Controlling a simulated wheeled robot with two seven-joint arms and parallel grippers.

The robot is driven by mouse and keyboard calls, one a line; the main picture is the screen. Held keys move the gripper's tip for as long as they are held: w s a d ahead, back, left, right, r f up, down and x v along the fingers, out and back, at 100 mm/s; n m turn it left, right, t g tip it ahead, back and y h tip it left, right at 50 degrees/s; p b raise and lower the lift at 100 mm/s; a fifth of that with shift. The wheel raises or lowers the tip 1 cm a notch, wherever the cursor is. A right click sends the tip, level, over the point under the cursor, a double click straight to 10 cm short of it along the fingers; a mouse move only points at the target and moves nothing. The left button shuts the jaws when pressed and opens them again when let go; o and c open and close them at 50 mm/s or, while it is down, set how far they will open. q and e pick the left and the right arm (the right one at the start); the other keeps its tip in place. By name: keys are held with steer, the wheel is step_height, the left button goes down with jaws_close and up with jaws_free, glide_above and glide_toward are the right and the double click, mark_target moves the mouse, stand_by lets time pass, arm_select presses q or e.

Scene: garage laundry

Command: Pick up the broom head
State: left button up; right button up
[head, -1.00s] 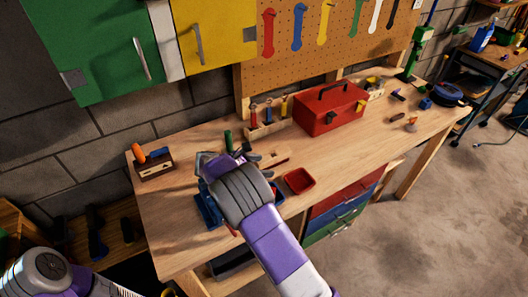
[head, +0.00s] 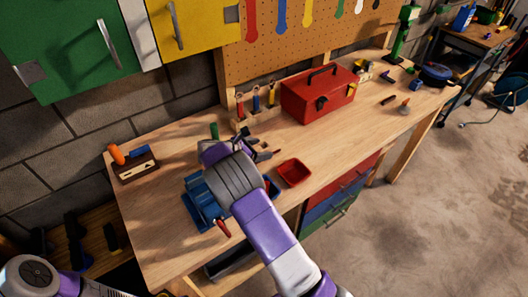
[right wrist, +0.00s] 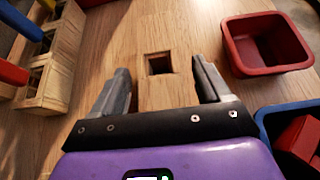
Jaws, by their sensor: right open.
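The broom head (right wrist: 165,95) shows in the right wrist view as a pale wooden block with a dark square hole, lying on the workbench. Its colour nearly matches the bench top, so its edges are hard to make out. My right gripper (right wrist: 161,72) is open, with one finger on each side of the block and nothing gripped. Contact cannot be told. In the head view my right gripper (head: 255,146) is over the bench and mostly hides the broom head. My left arm shows at the lower left; its gripper is out of view.
A red tray (head: 294,172) stands close to the right of my right gripper. A blue bin (head: 201,203) is partly under my wrist. A wooden tool rack (right wrist: 48,75) is left of the fingers. A red toolbox (head: 318,93) stands behind.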

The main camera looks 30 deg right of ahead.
steer(key=c, duration=1.2)
steer(key=shift+r, duration=0.15)
